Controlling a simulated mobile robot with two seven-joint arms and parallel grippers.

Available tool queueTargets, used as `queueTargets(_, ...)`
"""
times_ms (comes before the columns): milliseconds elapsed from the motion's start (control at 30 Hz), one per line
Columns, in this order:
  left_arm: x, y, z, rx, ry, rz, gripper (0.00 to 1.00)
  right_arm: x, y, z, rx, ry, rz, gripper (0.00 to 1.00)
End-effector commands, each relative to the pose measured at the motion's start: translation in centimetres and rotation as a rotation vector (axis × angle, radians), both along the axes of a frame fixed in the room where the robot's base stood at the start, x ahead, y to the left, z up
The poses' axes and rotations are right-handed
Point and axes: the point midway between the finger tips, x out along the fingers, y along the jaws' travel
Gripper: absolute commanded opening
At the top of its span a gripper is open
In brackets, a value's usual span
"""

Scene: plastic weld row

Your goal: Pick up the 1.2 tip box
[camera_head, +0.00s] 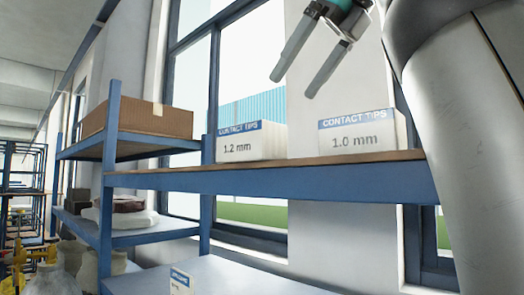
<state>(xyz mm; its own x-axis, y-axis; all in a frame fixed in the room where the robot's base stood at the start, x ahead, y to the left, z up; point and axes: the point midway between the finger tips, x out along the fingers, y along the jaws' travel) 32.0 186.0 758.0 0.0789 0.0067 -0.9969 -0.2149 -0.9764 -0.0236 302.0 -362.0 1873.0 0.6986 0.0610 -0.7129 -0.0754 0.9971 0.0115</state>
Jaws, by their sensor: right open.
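The 1.2 tip box (250,142) is a white box with a blue "CONTACT TIPS" band and "1.2 mm" on its front. It sits on the upper shelf (300,181), left of a similar 1.0 mm box (362,133). My right gripper (292,86) is open and empty, above the shelf and higher than both boxes. In the picture its fingertips lie above and right of the 1.2 box, apart from it. My left gripper is not in view.
A brown cardboard box (138,118) stands on the shelf unit at left, beyond a blue upright (207,190). Windows and a wall are behind the shelf. A small labelled card (181,281) stands on the lower surface (235,280). The shelf between the two boxes is clear.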

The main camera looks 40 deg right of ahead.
Motion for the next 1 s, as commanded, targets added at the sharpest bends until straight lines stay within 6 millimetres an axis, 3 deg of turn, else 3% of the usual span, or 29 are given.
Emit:
queueTargets(100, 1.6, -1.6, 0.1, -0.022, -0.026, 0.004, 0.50, 0.1, 0.3, 0.0, -0.005, -0.002, 0.013, 1.00)
queueTargets(200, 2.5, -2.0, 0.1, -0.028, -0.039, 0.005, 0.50, 0.6, 0.3, -0.6, -0.002, 0.006, 0.013, 1.00)
queueTargets(467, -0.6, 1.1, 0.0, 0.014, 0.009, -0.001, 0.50, 1.8, 0.4, -1.8, -0.004, -0.003, 0.007, 1.00)
queueTargets(1000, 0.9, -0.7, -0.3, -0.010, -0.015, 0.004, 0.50, 6.6, 0.9, -6.6, -0.004, -0.003, 0.010, 1.00)
